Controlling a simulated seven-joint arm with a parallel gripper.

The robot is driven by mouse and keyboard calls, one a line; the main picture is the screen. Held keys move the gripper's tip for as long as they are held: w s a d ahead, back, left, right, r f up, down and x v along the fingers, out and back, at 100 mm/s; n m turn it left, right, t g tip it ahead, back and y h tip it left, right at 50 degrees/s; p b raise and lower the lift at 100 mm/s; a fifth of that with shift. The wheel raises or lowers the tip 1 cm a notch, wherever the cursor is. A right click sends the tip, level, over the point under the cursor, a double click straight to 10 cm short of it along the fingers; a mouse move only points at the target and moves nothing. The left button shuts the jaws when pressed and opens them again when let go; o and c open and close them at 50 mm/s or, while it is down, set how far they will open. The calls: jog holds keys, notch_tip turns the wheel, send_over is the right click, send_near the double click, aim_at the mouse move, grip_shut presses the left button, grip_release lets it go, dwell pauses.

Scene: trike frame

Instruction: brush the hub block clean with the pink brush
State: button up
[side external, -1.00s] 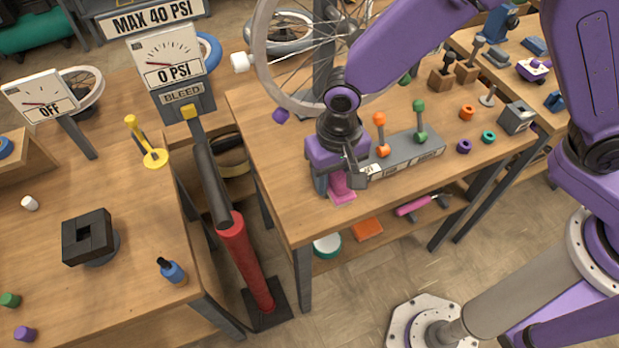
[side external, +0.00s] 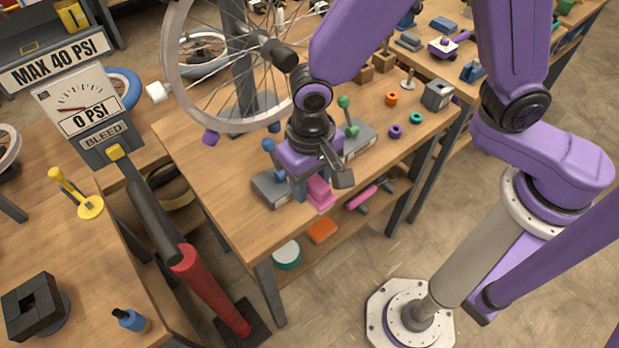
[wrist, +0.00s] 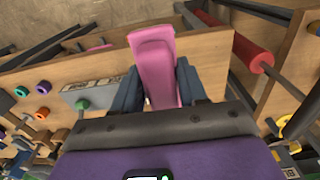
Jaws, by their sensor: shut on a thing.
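My gripper (side external: 308,186) is shut on the pink brush (side external: 320,193), beside the front edge of the middle table. In the wrist view the brush (wrist: 154,62) sits between the two fingers of my gripper (wrist: 157,92) and points away from the palm. A black block with a square hole (side external: 30,306), which looks like the hub block, sits on a round base on the left table, well away from the brush. I cannot tell whether it is dirty.
A grey lever rack (side external: 272,190) stands behind my gripper, with blue (side external: 268,147) and green (side external: 345,103) levers. A spoked wheel (side external: 225,118) stands behind it. A blue bottle (side external: 132,320) is near the black block.

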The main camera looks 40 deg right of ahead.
notch_tip(320, 180, up, 7)
jog(key=shift+a+f, duration=0.1)
jog(key=shift+f, duration=0.1)
jog(key=shift+w+d+r, duration=0.15)
jog(key=shift+w+d, duration=0.3)
jog(key=shift+d, duration=0.05)
jog(key=w+d+m, duration=0.5)
jog(key=w+d, duration=0.4)
jog(key=d, duration=0.3)
jog(key=m, duration=1.3)
send_over(449, 88)
jog(key=d, duration=0.2)
jog(key=shift+f, duration=5.8)
jog(key=shift+a+f, duration=0.3)
jog(key=shift+f, duration=0.6)
jog(key=shift+a, duration=0.8)
jog(key=shift+s+a+r, duration=0.1)
jog(key=shift+a, duration=2.25)
jog(key=shift+d, duration=3.45)
jog(key=shift+r, duration=4.05)
